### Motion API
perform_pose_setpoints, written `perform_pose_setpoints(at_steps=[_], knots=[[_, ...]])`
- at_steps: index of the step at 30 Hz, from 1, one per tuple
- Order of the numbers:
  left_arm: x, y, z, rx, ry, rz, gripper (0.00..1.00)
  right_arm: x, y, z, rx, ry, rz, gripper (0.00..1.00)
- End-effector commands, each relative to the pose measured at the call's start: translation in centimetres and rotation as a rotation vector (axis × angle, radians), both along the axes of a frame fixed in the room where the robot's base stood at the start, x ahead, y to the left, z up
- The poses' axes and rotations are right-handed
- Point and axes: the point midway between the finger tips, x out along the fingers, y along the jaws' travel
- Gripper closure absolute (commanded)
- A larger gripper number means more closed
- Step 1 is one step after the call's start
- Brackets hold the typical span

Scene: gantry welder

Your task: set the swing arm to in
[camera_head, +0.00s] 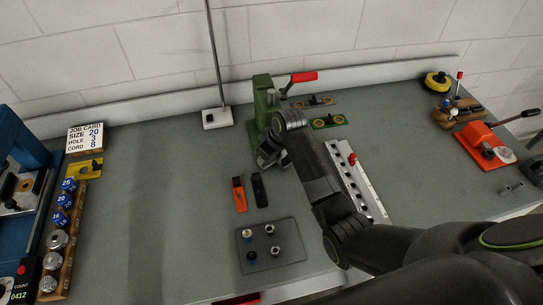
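A green bench machine (262,99) stands near the back middle of the table, with a red-handled lever (303,77) pointing right. I cannot tell which part in view is the swing arm; no "in" mark is readable. My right arm reaches in from the lower right, and its gripper (271,157) is at the front foot of the green machine, pointing away from me. The wrist hides part of the machine, and I cannot tell whether the fingers touch it or how far apart they are. My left gripper is not in view.
An orange and a black holder (259,190) lie just in front of the gripper. A dark plate (283,262) with small fittings lies nearer. A pale rail (344,160) with a red knob is to the right. A thin post (217,117) stands left. The table's left middle is clear.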

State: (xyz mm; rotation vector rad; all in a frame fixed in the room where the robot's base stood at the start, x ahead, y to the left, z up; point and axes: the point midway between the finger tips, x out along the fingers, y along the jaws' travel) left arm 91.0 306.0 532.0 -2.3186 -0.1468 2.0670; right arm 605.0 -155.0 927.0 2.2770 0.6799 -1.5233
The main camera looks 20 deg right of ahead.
Motion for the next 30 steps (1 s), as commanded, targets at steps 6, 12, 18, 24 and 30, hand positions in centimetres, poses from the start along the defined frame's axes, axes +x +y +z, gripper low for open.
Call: perform_pose_setpoints(at_steps=[6, 12, 18, 24, 30], knots=[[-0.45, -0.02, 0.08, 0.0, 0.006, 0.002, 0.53, 0.33, 0.18, 0.09, 0.002, -0.003, -0.015, 1.0], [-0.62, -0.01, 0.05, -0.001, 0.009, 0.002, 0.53, 0.33, 0.17, 0.08, 0.002, -0.003, -0.015, 1.0], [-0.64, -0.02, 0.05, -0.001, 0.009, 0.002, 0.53, 0.3, 0.14, 0.06, 0.002, -0.003, -0.015, 0.6], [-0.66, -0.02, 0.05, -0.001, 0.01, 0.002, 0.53, 0.27, 0.11, 0.02, 0.001, -0.002, -0.015, 0.53], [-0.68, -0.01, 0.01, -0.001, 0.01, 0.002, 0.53, 0.2, 0.03, 0.26, 0.001, -0.002, -0.015, 0.53]])
